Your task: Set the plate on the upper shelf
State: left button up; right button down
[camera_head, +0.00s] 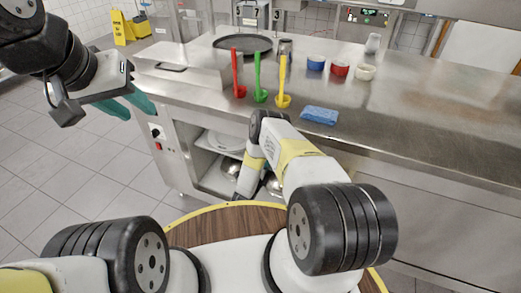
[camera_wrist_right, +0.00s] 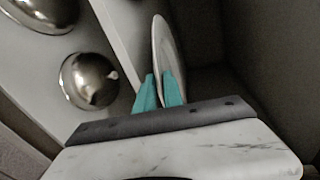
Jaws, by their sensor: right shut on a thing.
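The white plate (camera_wrist_right: 161,52) shows nearly edge-on in the right wrist view. The teal fingers of my right gripper (camera_wrist_right: 159,90) are shut on its near rim. In the head view the plate (camera_head: 226,140) lies about flat inside the open counter cabinet, at the upper shelf (camera_wrist_right: 118,38), above the bowls. I cannot tell whether it touches the shelf. My right forearm hides the right gripper in the head view. My left gripper (camera_head: 128,105) is open and empty, left of the counter, with its teal fingers apart.
Metal bowls (camera_wrist_right: 91,80) sit on the level below the plate. The steel countertop (camera_head: 400,120) holds red, green and yellow ladles (camera_head: 259,80), a dark round tray (camera_head: 242,44), small cups (camera_head: 340,69) and a blue sponge (camera_head: 319,115). A yellow floor sign (camera_head: 124,27) stands far left.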

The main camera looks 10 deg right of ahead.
notch_tip(320, 180, down, 2)
jog(key=shift+f, duration=0.25)
jog(key=c, duration=1.5)
grip_release()
jog(key=shift+o, duration=0.2)
